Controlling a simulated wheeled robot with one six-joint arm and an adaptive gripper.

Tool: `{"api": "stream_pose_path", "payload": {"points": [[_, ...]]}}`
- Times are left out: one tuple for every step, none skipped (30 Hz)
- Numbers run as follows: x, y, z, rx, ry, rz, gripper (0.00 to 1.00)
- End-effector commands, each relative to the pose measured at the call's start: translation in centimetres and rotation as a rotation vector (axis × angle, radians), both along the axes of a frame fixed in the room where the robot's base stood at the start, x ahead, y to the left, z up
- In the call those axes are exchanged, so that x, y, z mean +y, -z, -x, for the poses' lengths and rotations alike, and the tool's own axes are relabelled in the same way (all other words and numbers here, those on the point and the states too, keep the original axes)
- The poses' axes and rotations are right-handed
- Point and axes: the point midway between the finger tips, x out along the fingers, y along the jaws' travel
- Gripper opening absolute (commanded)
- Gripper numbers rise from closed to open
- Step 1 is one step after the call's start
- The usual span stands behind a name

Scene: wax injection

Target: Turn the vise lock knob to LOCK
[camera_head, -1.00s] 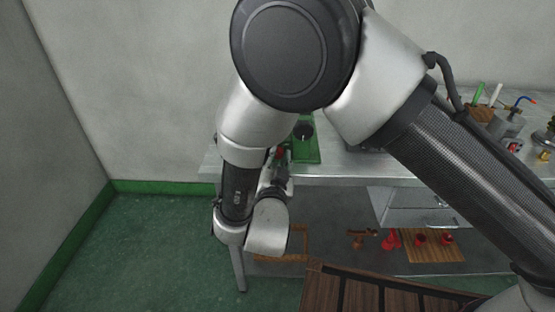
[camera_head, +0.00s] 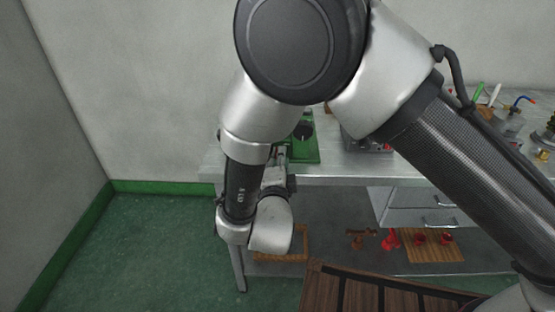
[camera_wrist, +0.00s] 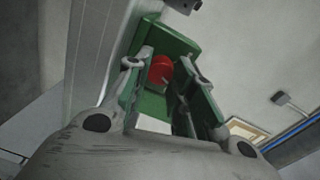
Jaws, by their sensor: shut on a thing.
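In the wrist view the red knob (camera_wrist: 160,69) sits between the fingertips of my gripper (camera_wrist: 163,75), on the green vise body (camera_wrist: 180,44). My gripper is shut on the knob. In the head view the green vise (camera_head: 308,152) stands at the left front edge of the metal workbench (camera_head: 345,173), with a black round part (camera_head: 303,131) on it. My arm covers most of the vise there, and the red knob is hidden. I cannot read any LOCK marking or tell the knob's angle.
A drawer unit (camera_head: 420,207) hangs under the bench. Red pieces (camera_head: 390,240) and a slatted wooden board (camera_head: 436,254) lie on the lower shelf. A dark wooden rack (camera_head: 385,292) stands in front. Tools crowd the bench's right side.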

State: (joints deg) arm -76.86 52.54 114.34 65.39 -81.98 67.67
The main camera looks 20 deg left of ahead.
Motion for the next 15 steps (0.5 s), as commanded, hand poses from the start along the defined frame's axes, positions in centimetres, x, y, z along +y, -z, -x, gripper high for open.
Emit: {"api": "stream_pose_path", "payload": {"points": [[-0.11, 0.06, 0.01, 0.01, 0.001, -0.035, 0.0], [-0.11, 0.06, 0.01, 0.016, 0.001, -0.06, 0.0], [-0.11, 0.07, 0.01, 0.023, 0.001, -0.092, 0.0], [-0.12, 0.08, 0.0, 0.029, 0.002, -0.115, 0.0], [-0.12, 0.08, 0.0, 0.035, 0.001, -0.137, 0.0], [-0.12, 0.09, 0.0, 0.041, 0.001, -0.165, 0.0], [-0.12, 0.1, 0.0, 0.046, 0.001, -0.186, 0.0], [-0.12, 0.11, 0.0, 0.051, 0.001, -0.205, 0.0], [-0.13, 0.11, 0.0, 0.057, 0.001, -0.229, 0.0], [-0.14, 0.12, 0.01, 0.061, 0.002, -0.246, 0.0], [-0.14, 0.12, 0.0, 0.065, 0.001, -0.262, 0.0], [-0.15, 0.12, 0.0, 0.069, 0.001, -0.281, 0.0], [-0.15, 0.13, 0.0, 0.073, 0.002, -0.294, 0.0], [-0.15, 0.13, 0.0, 0.076, 0.002, -0.306, 0.0], [-0.15, 0.14, 0.0, 0.079, 0.002, -0.321, 0.0]]}}
